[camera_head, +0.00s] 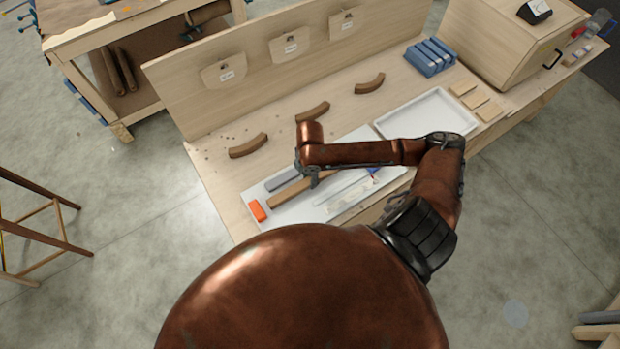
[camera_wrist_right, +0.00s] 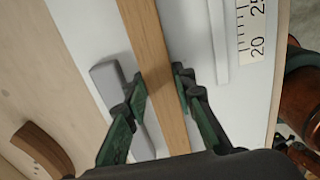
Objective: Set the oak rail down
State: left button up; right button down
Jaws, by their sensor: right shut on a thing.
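The oak rail (camera_head: 288,197) is a long, straight, light-brown bar over the white board (camera_head: 292,213) at the front of the bench. My right gripper (camera_head: 313,183) is shut on it, with the arm reaching in from the right. In the right wrist view the oak rail (camera_wrist_right: 150,45) runs between the two green-and-black fingers of the gripper (camera_wrist_right: 160,82), one on each side. I cannot tell whether the rail touches the board or hangs just above it. My left gripper is not in view.
A grey block (camera_head: 282,179) lies beside the rail, which also shows in the wrist view (camera_wrist_right: 112,78). An orange block (camera_head: 257,210) is at the board's left end. An empty white tray (camera_head: 430,113), curved brown pieces (camera_head: 248,146) and blue holders (camera_head: 430,57) stand on the bench.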

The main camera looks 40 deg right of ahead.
jog(key=c, duration=1.9)
grip_release()
jog(key=shift+f, duration=0.1)
notch_tip(320, 180, up, 12)
